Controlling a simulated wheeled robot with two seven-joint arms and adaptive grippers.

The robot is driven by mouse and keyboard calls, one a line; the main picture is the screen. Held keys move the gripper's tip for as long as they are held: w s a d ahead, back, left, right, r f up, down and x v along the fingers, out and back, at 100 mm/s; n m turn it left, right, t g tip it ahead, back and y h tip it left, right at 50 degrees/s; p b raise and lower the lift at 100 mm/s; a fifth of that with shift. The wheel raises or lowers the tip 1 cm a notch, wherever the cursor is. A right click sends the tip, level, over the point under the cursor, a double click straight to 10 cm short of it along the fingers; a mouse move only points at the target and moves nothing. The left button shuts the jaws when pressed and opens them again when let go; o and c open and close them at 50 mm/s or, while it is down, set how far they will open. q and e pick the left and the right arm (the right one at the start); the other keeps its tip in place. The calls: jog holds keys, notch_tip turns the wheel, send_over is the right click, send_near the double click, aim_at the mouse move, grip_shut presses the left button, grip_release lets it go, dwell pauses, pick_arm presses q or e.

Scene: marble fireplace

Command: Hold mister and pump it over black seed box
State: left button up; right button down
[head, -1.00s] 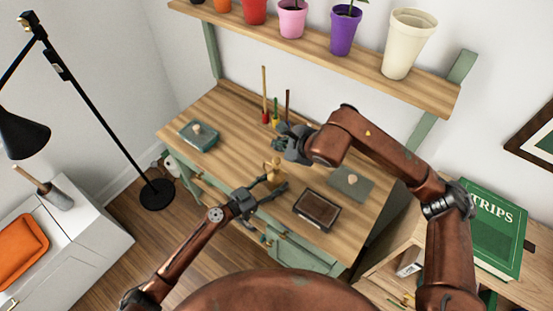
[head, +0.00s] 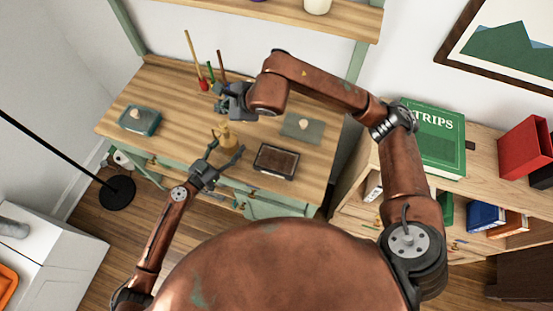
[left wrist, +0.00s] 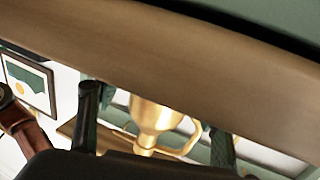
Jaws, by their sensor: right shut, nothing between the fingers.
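The brass mister (head: 223,134) stands on the wooden desk near its front edge. It also shows in the left wrist view (left wrist: 155,115), between the two dark fingers. My left gripper (head: 227,153) is open, at the front edge of the desk with its fingers pointing toward the mister; I cannot tell whether they touch it. My right gripper (head: 222,98) is shut and empty, above the desk behind the mister. The black seed box (head: 276,161), a dark tray of brown soil, lies to the right of the mister.
A teal box (head: 140,119) sits at the desk's left, and a grey-green flat piece (head: 302,127) at the right. Upright tools (head: 196,62) stand at the back. A shelf (head: 260,20) runs above. A bookcase with a green book (head: 432,138) stands at right.

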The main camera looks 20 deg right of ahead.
pick_arm(q)
jog(key=shift+o, duration=0.3)
jog(key=shift+a, duration=0.1)
jog(key=v, duration=1.2)
